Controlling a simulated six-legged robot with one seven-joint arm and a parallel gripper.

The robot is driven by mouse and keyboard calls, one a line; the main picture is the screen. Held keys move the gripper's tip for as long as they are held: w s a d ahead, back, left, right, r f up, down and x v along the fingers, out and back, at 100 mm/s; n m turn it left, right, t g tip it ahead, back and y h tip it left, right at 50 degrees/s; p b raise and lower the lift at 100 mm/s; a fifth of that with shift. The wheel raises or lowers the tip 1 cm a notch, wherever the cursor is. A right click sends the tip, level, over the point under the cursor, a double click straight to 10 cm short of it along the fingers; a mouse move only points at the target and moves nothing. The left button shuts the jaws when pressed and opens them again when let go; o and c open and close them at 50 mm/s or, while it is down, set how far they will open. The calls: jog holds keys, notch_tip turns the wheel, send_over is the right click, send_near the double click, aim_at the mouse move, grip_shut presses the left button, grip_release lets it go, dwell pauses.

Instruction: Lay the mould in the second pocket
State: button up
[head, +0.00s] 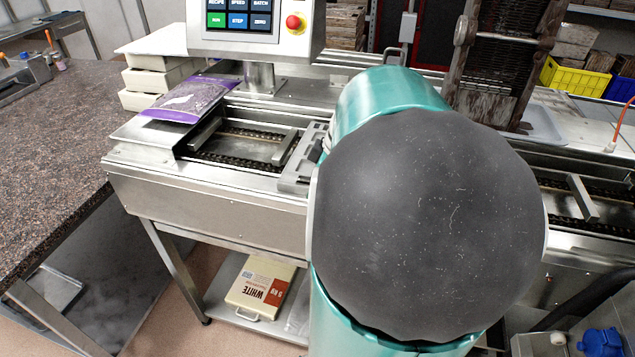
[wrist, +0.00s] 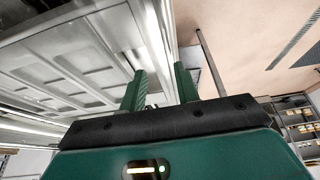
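In the wrist view the mould (wrist: 65,62) is a large pale grey panel with several recessed rectangles, close at the upper left. Its bright edge runs down between the two green fingers of my gripper (wrist: 160,90), one finger on each side, and appears pinched there. The contact itself is partly hidden. In the head view my teal and dark grey arm covers the mould and gripper. It also covers the middle of the conveyor. One open conveyor pocket (head: 238,146), with crossbars over a chain, shows left of my arm. Another pocket (head: 600,205) shows partly at the right.
A purple bag (head: 195,99) lies on the line's left end, beside stacked white trays (head: 150,78). A control panel (head: 250,25) stands behind. A rack (head: 500,70) rises at the back right. A speckled counter (head: 70,125) stands left.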

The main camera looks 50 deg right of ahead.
jog(key=v, duration=1.3)
jog(key=shift+r, duration=0.35)
jog(key=shift+s+a, duration=0.1)
jog(key=w+a+f+m+h, duration=0.1)
jog(key=a+f, duration=0.3)
jog(key=a, duration=1.1)
jog(key=w+a+f+m+t, duration=0.1)
jog(key=w+a+f+m, duration=0.1)
jog(key=a, duration=1.4)
notch_tip(320, 180, down, 2)
jog(key=shift+w+f+m+h, duration=0.15)
jog(key=shift+f+m+h, duration=0.2)
jog(key=shift+m, duration=0.55)
jog(key=shift+a+r, duration=0.1)
